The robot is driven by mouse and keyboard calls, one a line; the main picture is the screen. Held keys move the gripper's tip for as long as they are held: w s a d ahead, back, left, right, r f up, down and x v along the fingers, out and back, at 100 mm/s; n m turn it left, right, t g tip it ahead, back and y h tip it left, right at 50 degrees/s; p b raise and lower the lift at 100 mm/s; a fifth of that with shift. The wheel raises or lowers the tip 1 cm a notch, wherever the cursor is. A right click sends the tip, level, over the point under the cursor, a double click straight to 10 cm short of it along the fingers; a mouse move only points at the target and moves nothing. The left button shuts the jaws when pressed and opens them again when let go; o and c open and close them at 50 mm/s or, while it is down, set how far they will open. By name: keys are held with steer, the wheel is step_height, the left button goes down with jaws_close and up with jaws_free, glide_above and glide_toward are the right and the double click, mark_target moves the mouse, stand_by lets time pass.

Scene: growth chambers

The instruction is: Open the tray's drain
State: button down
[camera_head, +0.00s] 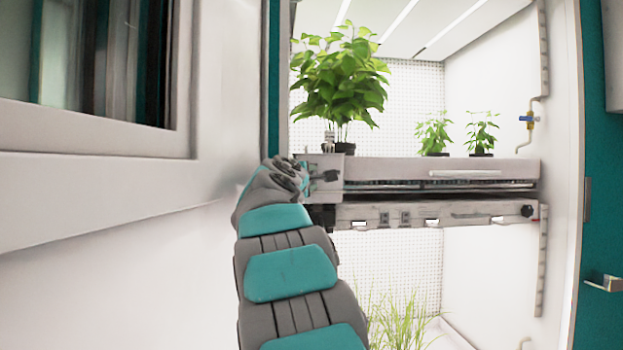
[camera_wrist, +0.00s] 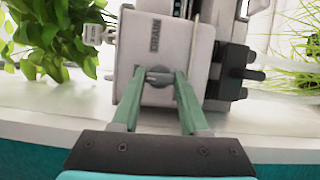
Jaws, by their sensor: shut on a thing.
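The grey drain box (camera_wrist: 140,45) with the word DRAIN fills the upper middle of the wrist view. Its small dark grey knob (camera_wrist: 157,83) sits below the lettering. My gripper (camera_wrist: 160,75) has its two green fingers closed around this knob, one on each side. In the head view the drain box (camera_head: 322,178) is at the left front end of the tray (camera_head: 400,168). My arm and wrist cover the knob there.
A large leafy plant (camera_head: 345,80) stands above the drain box, and two small plants (camera_head: 433,134) stand farther right. A lower rail (camera_head: 435,214) runs under the tray, with grass (camera_head: 395,320) below. A window frame (camera_head: 90,130) is at left. A blue-handled valve (camera_head: 527,119) is on the right wall.

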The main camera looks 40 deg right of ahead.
steer(key=shift+d+f+m, duration=0.1)
steer(key=shift+m, duration=0.2)
stand_by(0.4)
steer(key=shift+c, duration=2.1)
jaws_free()
steer(key=b+v, duration=0.1)
steer(key=v, duration=0.7)
steer(key=shift+s+d, duration=0.1)
